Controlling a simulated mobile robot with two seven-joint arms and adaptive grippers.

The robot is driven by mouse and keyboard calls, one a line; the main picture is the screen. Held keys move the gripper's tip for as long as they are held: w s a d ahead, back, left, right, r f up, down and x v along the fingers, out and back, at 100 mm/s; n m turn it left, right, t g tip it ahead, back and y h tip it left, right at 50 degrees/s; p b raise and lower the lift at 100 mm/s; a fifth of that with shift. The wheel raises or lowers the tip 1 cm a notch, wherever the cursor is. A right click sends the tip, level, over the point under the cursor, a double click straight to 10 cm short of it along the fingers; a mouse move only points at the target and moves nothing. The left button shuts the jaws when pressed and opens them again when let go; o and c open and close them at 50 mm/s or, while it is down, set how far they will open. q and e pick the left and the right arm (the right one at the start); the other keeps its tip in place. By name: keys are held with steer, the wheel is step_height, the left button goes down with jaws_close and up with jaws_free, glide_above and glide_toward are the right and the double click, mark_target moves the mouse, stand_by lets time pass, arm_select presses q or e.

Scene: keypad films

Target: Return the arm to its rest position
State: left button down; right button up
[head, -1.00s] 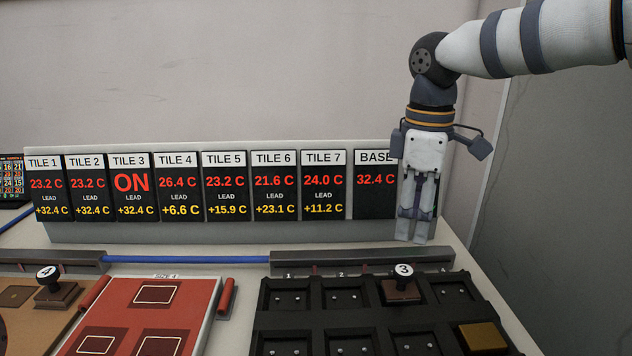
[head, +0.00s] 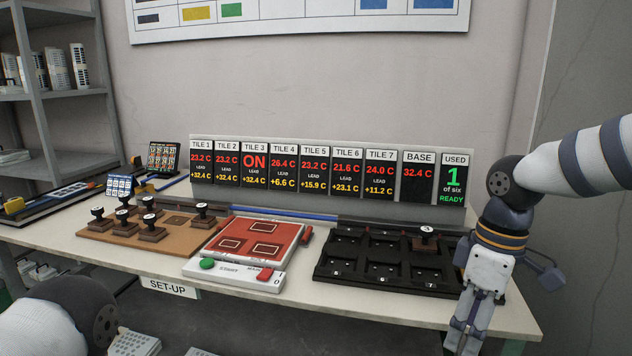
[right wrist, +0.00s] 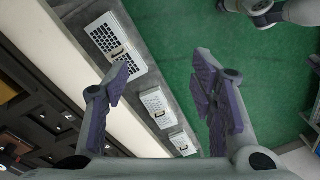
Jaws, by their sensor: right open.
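My right arm comes in from the right in the head view. Its gripper (head: 468,335) hangs pointing down at the table's front right edge, by the black tray. In the right wrist view the gripper (right wrist: 160,100) has its two fingers spread apart with nothing between them. Below them are the green floor (right wrist: 185,30) and the pale table edge (right wrist: 85,55). Part of my left arm shows at the lower left of the head view; its gripper is out of frame.
The black tray (head: 340,272) holds one stamp-like piece marked 3 (head: 426,238). A red board (head: 262,240), a brown board (head: 165,236) with several knobbed pieces, and a display panel (head: 325,143) stand on the table (head: 400,308).

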steer(key=s+a+f+m+g+y, duration=0.1)
steer(key=s+a+f, duration=0.1)
steer(key=f, duration=0.5)
steer(key=s+a+f+m, duration=0.1)
steer(key=s+a+f, duration=0.1)
steer(key=f, duration=0.4)
steer(key=s+a+f+m+g, duration=0.1)
steer(key=s+a+f+m, duration=0.2)
steer(key=s+f, duration=0.9)
steer(key=s+d+f+m+h, duration=0.1)
steer(key=s+d+m, duration=0.1)
steer(key=s, duration=0.7)
steer(key=s+d+f+m+h, duration=0.1)
steer(key=s+d+m, duration=0.2)
steer(key=s, duration=0.7)
steer(key=shift+s+d+f, duration=0.3)
steer(key=shift+d, duration=0.55)
